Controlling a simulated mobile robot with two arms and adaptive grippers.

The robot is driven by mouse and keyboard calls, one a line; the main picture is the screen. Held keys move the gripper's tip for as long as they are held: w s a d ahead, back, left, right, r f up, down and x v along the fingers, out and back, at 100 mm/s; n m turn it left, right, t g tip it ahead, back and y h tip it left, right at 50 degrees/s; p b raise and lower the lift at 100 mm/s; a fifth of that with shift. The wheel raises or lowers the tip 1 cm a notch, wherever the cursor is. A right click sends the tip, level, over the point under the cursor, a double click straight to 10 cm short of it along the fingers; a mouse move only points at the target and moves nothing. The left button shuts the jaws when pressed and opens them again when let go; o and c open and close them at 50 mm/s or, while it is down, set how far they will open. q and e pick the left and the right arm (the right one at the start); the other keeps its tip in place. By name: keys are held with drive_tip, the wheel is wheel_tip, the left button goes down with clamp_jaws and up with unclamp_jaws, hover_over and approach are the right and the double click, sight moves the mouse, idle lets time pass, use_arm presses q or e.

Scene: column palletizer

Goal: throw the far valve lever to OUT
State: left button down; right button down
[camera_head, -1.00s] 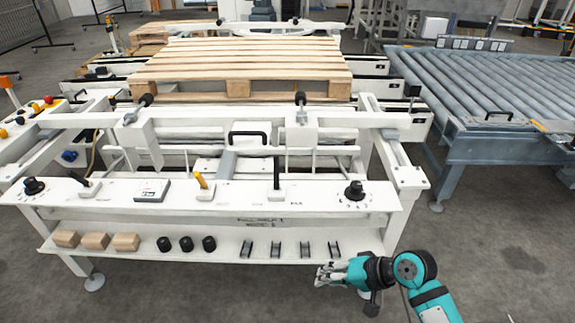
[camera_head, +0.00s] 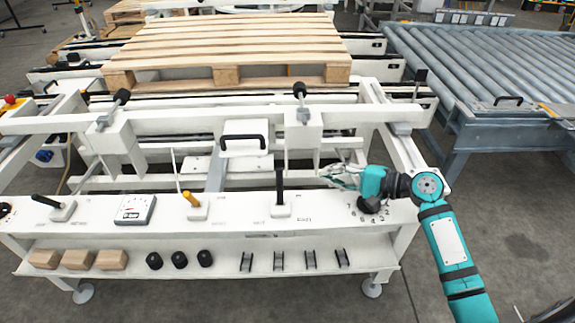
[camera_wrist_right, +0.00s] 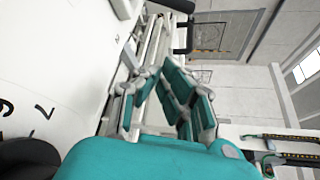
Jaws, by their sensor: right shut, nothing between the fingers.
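Several levers stand on the white front panel (camera_head: 240,218): an upright black lever (camera_head: 279,185), a tilted yellow lever (camera_head: 190,199) and a tilted black lever (camera_head: 48,202) at the left. Their labels are too small to read, so I cannot tell which is the far valve lever or where OUT lies. My right gripper (camera_head: 328,175) is shut and empty, above the panel's back edge. It is right of the upright black lever, apart from it. In the right wrist view its fingers (camera_wrist_right: 160,80) point toward the frame. My left gripper is out of view.
A black rotary knob (camera_head: 369,204) sits under my right wrist. Two black-tipped posts (camera_head: 300,90) (camera_head: 121,97) rise from the rail behind. The shelf below holds wooden blocks (camera_head: 78,259), black caps (camera_head: 179,260) and clips (camera_head: 279,261). A pallet (camera_head: 240,40) lies behind; a roller conveyor (camera_head: 480,70) is at right.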

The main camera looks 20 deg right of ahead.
sight(280, 187)
drive_tip(key=shift+s, duration=0.1)
